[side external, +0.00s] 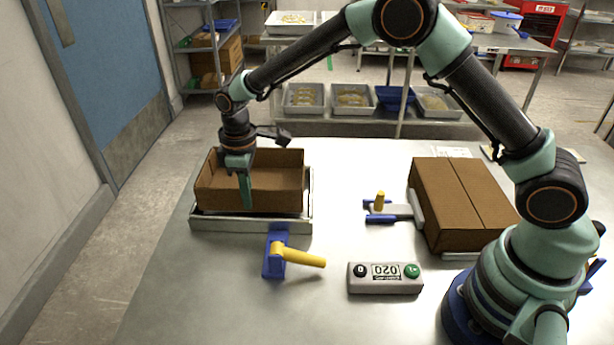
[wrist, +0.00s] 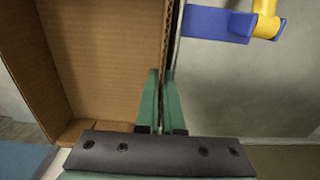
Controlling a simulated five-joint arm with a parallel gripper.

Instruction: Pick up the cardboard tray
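The cardboard tray (side external: 272,200) is an open brown box at the left of the table. It sits level on a low light-grey platform (side external: 252,225). My gripper (side external: 244,188) is over its near wall, with one finger outside the wall and the other hidden behind it in the side view. In the wrist view, the two green fingers of my gripper (wrist: 162,85) are close together on either side of the thin wall of the cardboard tray (wrist: 105,55), apparently shut on it. The inside of the tray looks empty.
A blue clamp with a yellow handle (side external: 297,256) stands just in front of the platform. A control box with a display (side external: 386,278) is at the front. A closed brown carton (side external: 452,195) lies at right beside another clamp (side external: 380,207). The back middle of the table is clear.

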